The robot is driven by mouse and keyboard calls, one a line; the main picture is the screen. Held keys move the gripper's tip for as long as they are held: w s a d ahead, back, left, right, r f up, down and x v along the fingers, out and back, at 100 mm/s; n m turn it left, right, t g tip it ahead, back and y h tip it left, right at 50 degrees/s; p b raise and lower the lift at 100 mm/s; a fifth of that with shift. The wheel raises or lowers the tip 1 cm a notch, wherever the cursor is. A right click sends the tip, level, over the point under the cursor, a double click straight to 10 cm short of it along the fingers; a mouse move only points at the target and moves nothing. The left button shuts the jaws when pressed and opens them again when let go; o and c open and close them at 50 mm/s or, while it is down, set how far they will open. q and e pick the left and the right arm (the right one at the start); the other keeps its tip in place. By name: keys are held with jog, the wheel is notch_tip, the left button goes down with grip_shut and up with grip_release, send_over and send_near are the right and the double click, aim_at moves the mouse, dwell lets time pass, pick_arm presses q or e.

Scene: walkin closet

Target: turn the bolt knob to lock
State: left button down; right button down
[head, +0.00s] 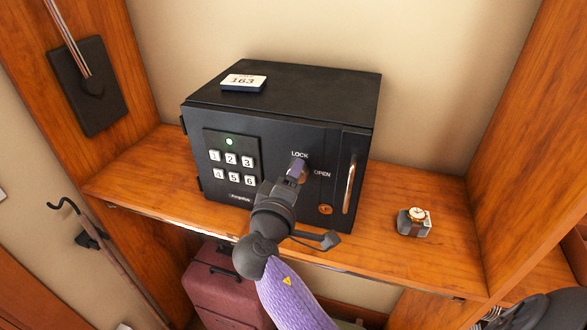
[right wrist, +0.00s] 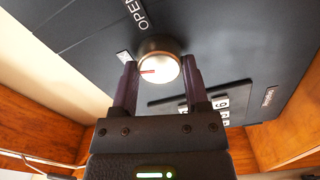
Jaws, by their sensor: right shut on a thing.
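The black safe (head: 325,95) stands on a wooden shelf. Its front carries a keypad (head: 232,165) with a green light, and the words LOCK (head: 299,154) above the knob and OPEN (head: 322,174) to its right. The round metal bolt knob (right wrist: 160,50) sits between the two purple fingers of my right gripper (right wrist: 158,85), which is shut on it. Its red mark points left in the right wrist view, roughly to the side of a partly hidden label (right wrist: 124,57). In the head view my right gripper (head: 297,171) mostly hides the knob. My left gripper is not in view.
The safe's upright handle (head: 349,187) and a copper-coloured round fitting (head: 325,209) are right of the knob. A tag reading 163 (head: 243,82) lies on top. A watch on a stand (head: 414,222) sits at right on the shelf. A red suitcase (head: 225,290) stands below.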

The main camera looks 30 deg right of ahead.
jog(key=shift+n+p, duration=0.55)
jog(key=shift+n, duration=0.45)
jog(key=shift+c, duration=0.4)
grip_release()
